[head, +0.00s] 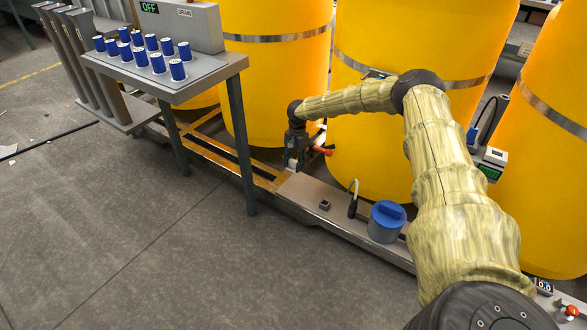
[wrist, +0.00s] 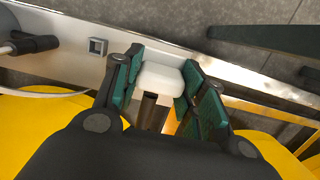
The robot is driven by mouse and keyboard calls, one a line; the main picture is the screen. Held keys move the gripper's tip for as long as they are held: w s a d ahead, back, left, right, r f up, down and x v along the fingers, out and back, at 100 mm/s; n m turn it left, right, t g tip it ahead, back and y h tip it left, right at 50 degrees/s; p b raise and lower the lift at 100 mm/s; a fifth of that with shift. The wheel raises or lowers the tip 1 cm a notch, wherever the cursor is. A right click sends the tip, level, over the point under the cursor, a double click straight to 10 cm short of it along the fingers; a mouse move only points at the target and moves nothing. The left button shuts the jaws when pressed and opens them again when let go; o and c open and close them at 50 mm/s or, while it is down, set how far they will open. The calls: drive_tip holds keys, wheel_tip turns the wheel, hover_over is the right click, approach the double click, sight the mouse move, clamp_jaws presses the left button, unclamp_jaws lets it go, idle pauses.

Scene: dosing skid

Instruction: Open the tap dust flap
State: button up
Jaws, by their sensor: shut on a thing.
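My gripper (head: 295,158) reaches down to the tap at the front of the middle yellow tank. A red tap handle (head: 322,150) sticks out just right of it. In the wrist view, the green-padded fingers of my gripper (wrist: 160,95) stand on either side of a white rounded block, which looks like the tap dust flap (wrist: 161,77), and are shut on it. A dark pipe-like part (wrist: 153,113) shows between the fingers, close to the flap. My wrist and fingers hide most of the tap body, and I cannot tell the flap's angle.
Large yellow tanks (head: 272,75) stand close behind the skid ledge (head: 300,192). A table (head: 205,82) with several blue-capped containers is at left. Open floor lies in front.

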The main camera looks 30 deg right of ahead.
drive_tip(key=shift+s+d+f, duration=0.1)
drive_tip(key=shift+d, duration=0.05)
drive_tip(key=o, duration=1)
drive_tip(key=shift+r, duration=0.25)
wheel_tip(320, 180, up, 11)
drive_tip(key=d, duration=0.2)
drive_tip(key=shift+w+r, duration=0.15)
drive_tip(key=shift+w, duration=0.3)
drive_tip(key=shift+a, duration=0.1)
